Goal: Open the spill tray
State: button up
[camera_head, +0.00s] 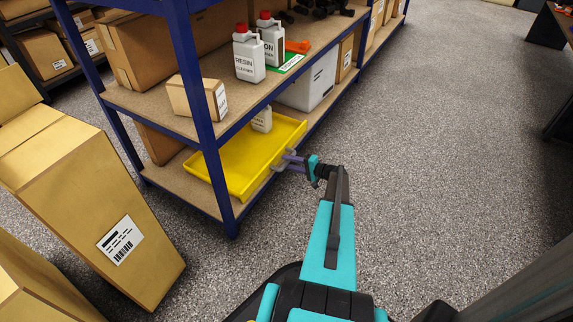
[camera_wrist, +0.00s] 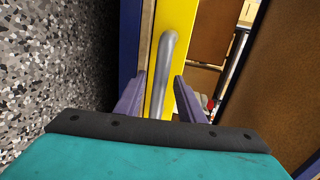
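The yellow spill tray (camera_head: 228,172) lies on the lower shelf of the blue rack, its front side near the shelf's edge. A pale bottle (camera_head: 262,120) stands at its far end. In the wrist view the tray's yellow front (camera_wrist: 182,18) carries a grey bar handle (camera_wrist: 165,62). My gripper (camera_head: 284,161) is at this front side. In the wrist view its two purple fingers (camera_wrist: 159,84) are spread, one on each side of the handle, with gaps visible between them and the bar. Whether the fingertips reach past the bar is hard to tell.
The upper shelf holds white bottles (camera_head: 249,55) and a small carton (camera_head: 190,97). Large cardboard boxes (camera_head: 85,190) stand on the left. The speckled floor (camera_head: 440,130) to the right is clear.

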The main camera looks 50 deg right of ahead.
jog(key=shift+w+a+f, duration=0.1)
jog(key=shift+w+a, duration=0.05)
jog(key=shift+w, duration=0.55)
grip_shut()
jog(key=shift+s+a, duration=0.1)
jog(key=shift+s, duration=0.05)
